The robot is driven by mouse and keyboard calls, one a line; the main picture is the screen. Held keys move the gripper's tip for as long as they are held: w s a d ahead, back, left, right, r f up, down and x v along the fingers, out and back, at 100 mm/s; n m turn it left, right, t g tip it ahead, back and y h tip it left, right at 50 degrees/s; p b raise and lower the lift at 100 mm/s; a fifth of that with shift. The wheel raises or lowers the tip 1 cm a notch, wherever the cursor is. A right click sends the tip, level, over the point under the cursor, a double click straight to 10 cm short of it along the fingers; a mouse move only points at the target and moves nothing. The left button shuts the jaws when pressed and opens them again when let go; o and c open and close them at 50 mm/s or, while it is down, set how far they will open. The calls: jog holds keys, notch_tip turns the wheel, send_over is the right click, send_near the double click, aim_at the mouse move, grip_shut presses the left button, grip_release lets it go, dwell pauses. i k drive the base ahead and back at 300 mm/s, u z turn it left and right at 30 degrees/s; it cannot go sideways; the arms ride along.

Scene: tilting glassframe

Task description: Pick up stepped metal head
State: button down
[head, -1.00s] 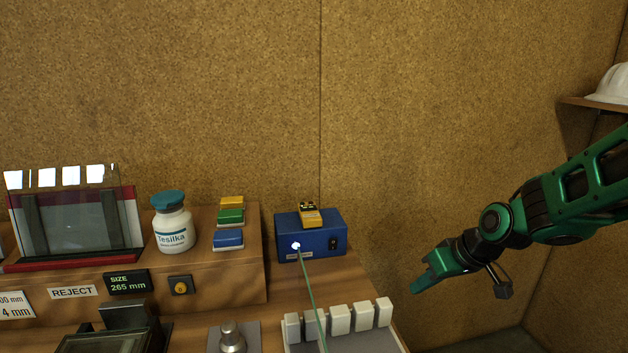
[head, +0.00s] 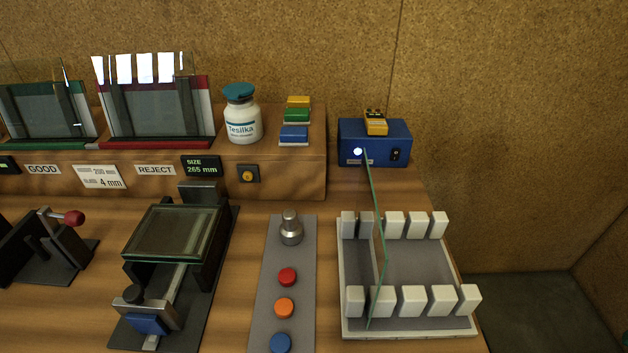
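The stepped metal head (head: 290,228) is a small silvery piece with a narrower top on a wider base. It stands upright at the far end of a grey strip (head: 266,268), in line with a red, an orange and a blue round piece. Nothing covers it in the head view. My gripper is out of the picture, so I cannot see its fingers.
Right of the strip, a grey rack (head: 405,334) with white blocks holds an upright glass pane (head: 376,240). A blue box (head: 374,143) stands behind it. Left is a black fixture with a glass plate (head: 172,234). A raised wooden shelf (head: 290,180) with a Tesilka jar (head: 240,117) runs behind.

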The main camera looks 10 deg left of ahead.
aim_at(290, 230)
jog(key=u, duration=0.25)
jog(key=k, duration=0.65)
jog(key=u, duration=0.55)
jog(key=k, duration=0.6)
jog(key=u, duration=0.35)
jog(key=i, duration=0.9)
jog(key=u, duration=0.2)
